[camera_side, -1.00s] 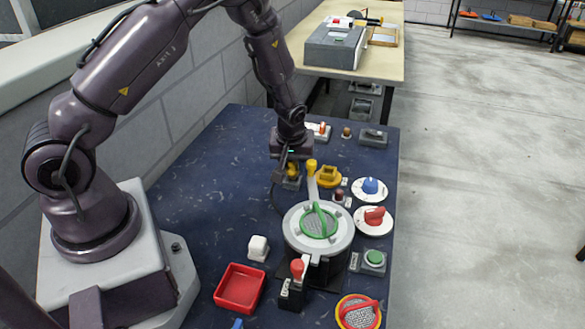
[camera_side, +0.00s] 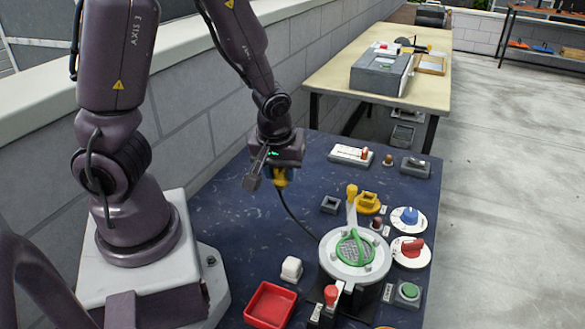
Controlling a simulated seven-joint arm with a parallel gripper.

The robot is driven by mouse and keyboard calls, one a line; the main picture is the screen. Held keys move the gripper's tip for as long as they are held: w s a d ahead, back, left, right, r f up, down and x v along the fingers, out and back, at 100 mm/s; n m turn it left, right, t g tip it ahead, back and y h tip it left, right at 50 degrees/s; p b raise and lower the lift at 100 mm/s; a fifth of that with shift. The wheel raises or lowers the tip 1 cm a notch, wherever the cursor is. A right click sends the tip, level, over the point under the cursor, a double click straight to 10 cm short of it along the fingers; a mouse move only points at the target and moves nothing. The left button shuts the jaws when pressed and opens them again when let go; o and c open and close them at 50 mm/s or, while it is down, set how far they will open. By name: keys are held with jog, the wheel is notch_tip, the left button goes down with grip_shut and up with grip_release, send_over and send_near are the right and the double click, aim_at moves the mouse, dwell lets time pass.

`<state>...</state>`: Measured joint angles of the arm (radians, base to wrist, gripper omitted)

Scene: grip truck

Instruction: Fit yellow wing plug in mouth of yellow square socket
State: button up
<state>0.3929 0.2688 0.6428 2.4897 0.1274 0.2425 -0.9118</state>
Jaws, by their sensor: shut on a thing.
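My gripper (camera_side: 272,178) is shut on the yellow wing plug (camera_side: 281,178) and holds it up in the air over the left part of the blue table. The plug is partly hidden by the gripper, and a dark cable hangs below it. The yellow square socket (camera_side: 368,202) sits on the table, to the right of and lower in the picture than the plug, clearly apart from it. An empty grey square holder (camera_side: 331,204) stands left of the socket.
A yellow-knobbed lever (camera_side: 352,192) stands close beside the socket, behind the round plate with a green handle (camera_side: 354,248). Blue (camera_side: 409,217) and red (camera_side: 411,250) dials lie to the right. A white block (camera_side: 291,269) and red tray (camera_side: 270,304) are in front.

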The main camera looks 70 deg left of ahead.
jog(key=w+f, duration=0.2)
jog(key=w, duration=0.9)
jog(key=w+f, duration=0.2)
jog(key=w, duration=1)
jog(key=shift+s+x, duration=0.2)
jog(key=shift+x, duration=0.55)
jog(key=shift+s+x, duration=0.15)
jog(key=shift+x, duration=0.6)
jog(key=shift+s+x, duration=0.2)
jog(key=shift+x, duration=0.55)
jog(key=shift+f, duration=0.35)
jog(key=shift+f, duration=0.35)
jog(key=shift+f, duration=0.9)
jog(key=o, duration=1.4)
